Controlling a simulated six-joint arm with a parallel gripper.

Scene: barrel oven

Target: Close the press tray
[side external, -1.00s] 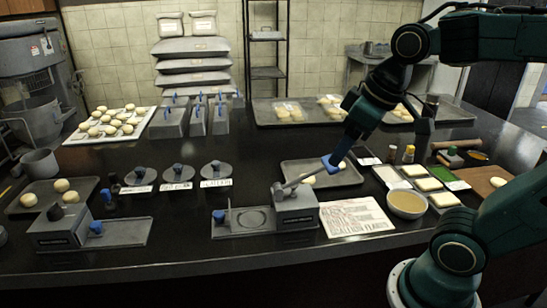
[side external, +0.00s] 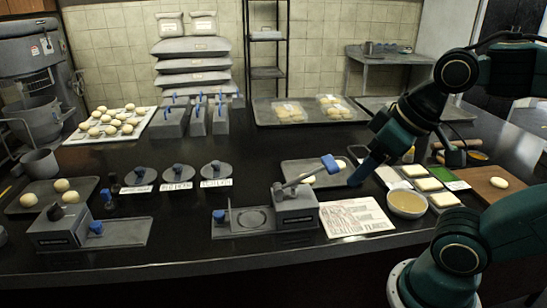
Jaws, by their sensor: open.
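A grey press (side external: 296,204) stands near the front edge of the counter, in the middle of the side external view. Its flat tray (side external: 226,228) with a round recess sticks out to the left of the press body. A small blue knob (side external: 219,215) stands at the tray's left end. The press lever slants up to the right and ends in a blue handle (side external: 329,164). My gripper (side external: 357,179) points down just right of the blue handle, apart from it. It is open, and I see nothing in it. The arm partly hides its jaws.
A second press (side external: 58,232) with its own tray stands at the left. A metal tray (side external: 292,167) lies behind the middle press. A paper sheet (side external: 355,216) and a bowl (side external: 407,203) are to its right. The counter left of the extended tray has free room.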

